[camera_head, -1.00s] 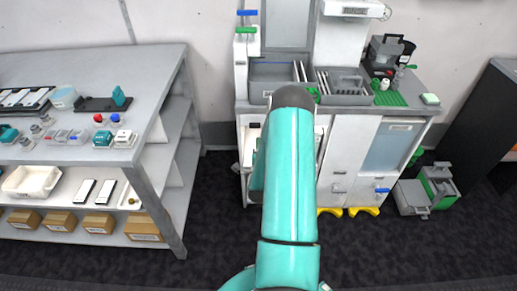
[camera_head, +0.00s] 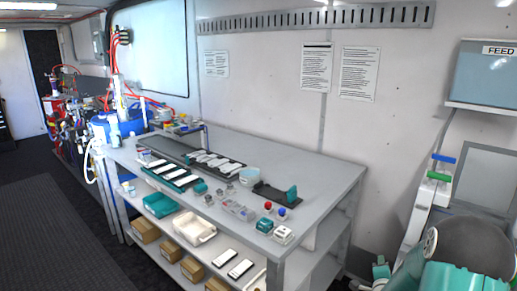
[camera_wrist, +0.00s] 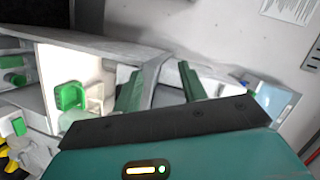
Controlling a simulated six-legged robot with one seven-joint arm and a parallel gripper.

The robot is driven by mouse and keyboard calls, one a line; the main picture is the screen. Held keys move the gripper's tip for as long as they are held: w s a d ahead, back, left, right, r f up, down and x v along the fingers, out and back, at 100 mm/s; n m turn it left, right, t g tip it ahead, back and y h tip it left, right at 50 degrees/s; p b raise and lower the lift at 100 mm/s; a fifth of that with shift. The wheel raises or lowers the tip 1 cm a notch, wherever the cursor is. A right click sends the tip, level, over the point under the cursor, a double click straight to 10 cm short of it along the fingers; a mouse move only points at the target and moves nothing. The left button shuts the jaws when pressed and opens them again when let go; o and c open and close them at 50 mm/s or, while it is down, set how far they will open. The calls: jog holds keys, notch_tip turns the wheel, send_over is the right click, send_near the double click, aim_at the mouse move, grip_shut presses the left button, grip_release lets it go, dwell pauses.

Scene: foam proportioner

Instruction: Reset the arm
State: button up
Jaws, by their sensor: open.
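My gripper (camera_wrist: 161,88) shows in the wrist view, with its two green fingers spread apart and nothing between them. Below the fingers are its black plate and teal body with a lit indicator. Beyond the fingers is a pale cabinet or machine, seen at a tilt, with a green part (camera_wrist: 70,97) on its left side. In the head view only part of my teal arm shows at the lower right; my gripper is out of that view.
A grey workbench (camera_head: 335,172) with trays and small parts runs along the wall. Its lower shelf holds a white bin (camera_head: 194,228) and cardboard boxes. A machine marked FEED (camera_head: 490,75) stands at the right, close to my arm. Dark floor (camera_head: 40,215) is open at the left.

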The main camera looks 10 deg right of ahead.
jog(key=s+a+r+n+g+y, duration=0.25)
jog(key=a+r+n+y, duration=0.25)
jog(key=a+r+n, duration=0.9)
jog(key=s+a+r+n+g+y, duration=0.1)
jog(key=s+a+r+n+g, duration=0.1)
jog(key=s+a, duration=0.8)
jog(key=s+a+r+n+g+y, duration=0.2)
jog(key=s+a+r+n, duration=0.2)
jog(key=s+a, duration=0.6)
jog(key=s+r, duration=0.2)
jog(key=s, duration=0.1)
jog(key=shift+s+a+r, duration=0.15)
jog(key=shift+s+a, duration=0.1)
jog(key=shift+a, duration=0.1)
